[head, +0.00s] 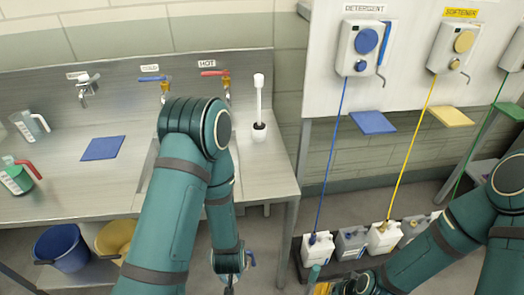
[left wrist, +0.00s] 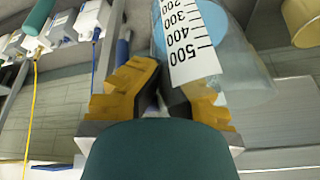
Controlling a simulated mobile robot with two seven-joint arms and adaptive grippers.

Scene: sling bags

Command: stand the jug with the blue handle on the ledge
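The jug with the blue handle (head: 251,259) shows only in part in the head view, beside my left gripper (head: 229,280). In the left wrist view the clear jug (left wrist: 232,60) has a white scale with black numbers and a pale blue base. A blue ledge (head: 373,123) juts out under the detergent dispenser. Yellow (head: 450,117) and green (head: 515,111) ledges are further right. My right gripper (head: 322,288) is at the bottom edge, its fingers mostly cut off.
A steel counter (head: 60,205) carries a blue mat (head: 102,148), a red-handled jug (head: 17,180), another clear jug (head: 30,125) and a brush in a holder (head: 259,131). Blue (head: 62,247) and yellow (head: 115,237) buckets stand below. Several canisters (head: 318,248) with hoses line the right.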

